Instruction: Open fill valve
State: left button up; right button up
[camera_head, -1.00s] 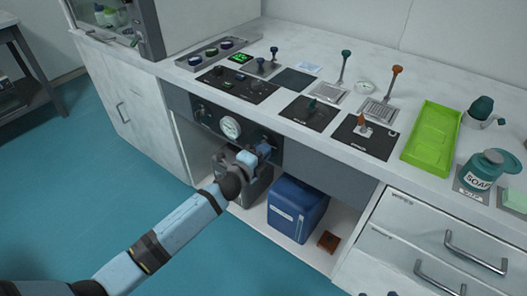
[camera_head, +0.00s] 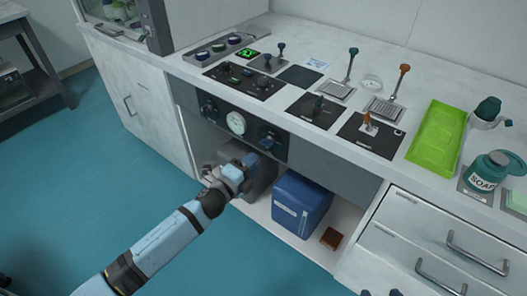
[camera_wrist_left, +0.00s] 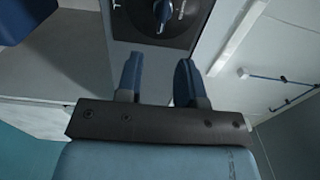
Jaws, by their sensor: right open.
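A dark control panel under the counter carries a round gauge (camera_head: 236,123), a left knob (camera_head: 209,109) and a right valve with a blue handle (camera_head: 269,139). I cannot read which is the fill valve. My left gripper (camera_head: 247,162) is below and slightly left of the right valve. In the left wrist view, the fingers (camera_wrist_left: 156,78) are apart with nothing between them. A blue handle (camera_wrist_left: 162,12) on a round black plate lies just beyond the fingertips, not touching them. Two dark tips of my right gripper (camera_head: 380,293) show at the bottom edge.
A blue container (camera_head: 300,205) and a small brown block (camera_head: 331,238) stand in the open bay below the panel. Drawers with metal handles (camera_head: 476,254) are at right. The countertop holds levers, a green tray (camera_head: 435,138) and a soap bottle (camera_head: 487,177).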

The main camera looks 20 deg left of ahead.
pick_arm(q)
jog(key=v, duration=0.5)
jog(key=shift+s+a, duration=0.1)
jog(key=shift+s, duration=0.15)
